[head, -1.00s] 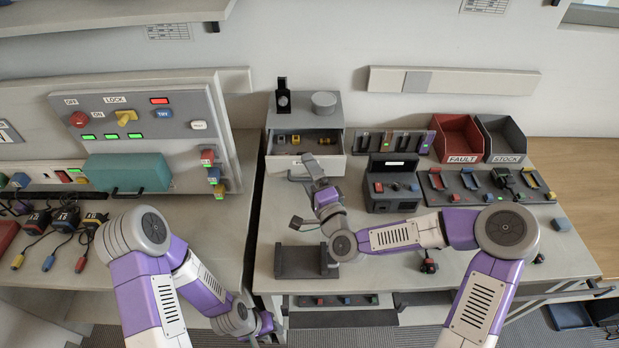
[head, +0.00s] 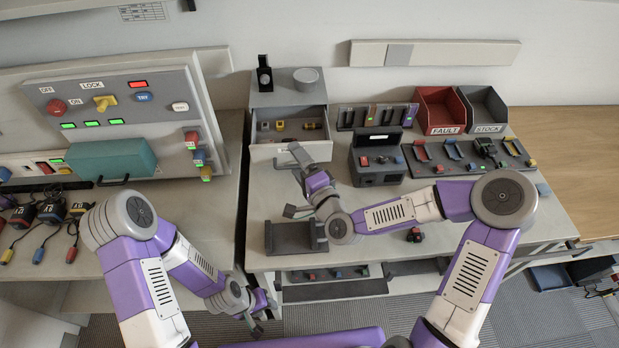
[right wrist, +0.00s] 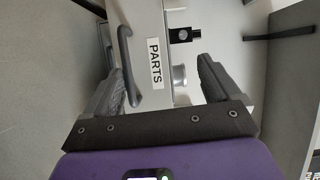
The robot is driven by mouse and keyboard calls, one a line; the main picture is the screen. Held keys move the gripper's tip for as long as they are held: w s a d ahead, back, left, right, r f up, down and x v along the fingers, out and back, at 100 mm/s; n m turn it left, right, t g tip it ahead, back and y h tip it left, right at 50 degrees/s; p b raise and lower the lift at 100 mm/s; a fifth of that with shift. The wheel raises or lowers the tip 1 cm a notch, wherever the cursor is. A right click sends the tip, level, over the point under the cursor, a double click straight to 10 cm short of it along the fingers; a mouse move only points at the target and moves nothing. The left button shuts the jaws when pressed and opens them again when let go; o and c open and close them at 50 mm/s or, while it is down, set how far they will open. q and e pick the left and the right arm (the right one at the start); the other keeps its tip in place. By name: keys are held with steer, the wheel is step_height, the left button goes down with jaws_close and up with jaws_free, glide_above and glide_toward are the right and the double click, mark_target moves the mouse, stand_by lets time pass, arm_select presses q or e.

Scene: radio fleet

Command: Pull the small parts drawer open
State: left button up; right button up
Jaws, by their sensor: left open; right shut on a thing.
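The small parts drawer (head: 262,152) stands pulled out of its grey cabinet (head: 290,95) on the right bench, with several small parts visible inside. Its white front carries a PARTS label (right wrist: 155,63) in the right wrist view. My right gripper (head: 297,155) is at the drawer front, shut on the drawer's grey bar handle (right wrist: 124,62); in the wrist view the handle lies against the left finger. The grip is small and partly hidden in the head view. My left gripper (head: 253,327) is open and empty, low in front of the benches.
A dark grey holder (head: 283,238) stands on the bench below my right forearm. A dark device (head: 378,158) sits right of the drawer. Red (head: 440,108) and grey (head: 484,108) bins are farther back. A control panel (head: 125,105) stands on the left bench.

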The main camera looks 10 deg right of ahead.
steer(key=shift+s+d+r, duration=0.25)
steer(key=shift+s+d, duration=0.45)
steer(key=shift+s, duration=0.1)
steer(key=shift+c, duration=0.6)
steer(key=shift+s+d, duration=0.1)
steer(key=shift+s, duration=0.25)
steer(key=c, duration=0.4)
steer(key=shift+s+d+r, duration=0.15)
steer(key=shift+s, duration=0.2)
steer(key=s+p, duration=0.1)
steer(key=p, duration=0.4)
steer(key=s+f+p, duration=0.1)
steer(key=p, duration=0.4)
steer(key=shift+s+d+f+p, duration=0.15)
steer(key=shift+s+d+p, duration=0.1)
steer(key=shift+d+p, duration=0.15)
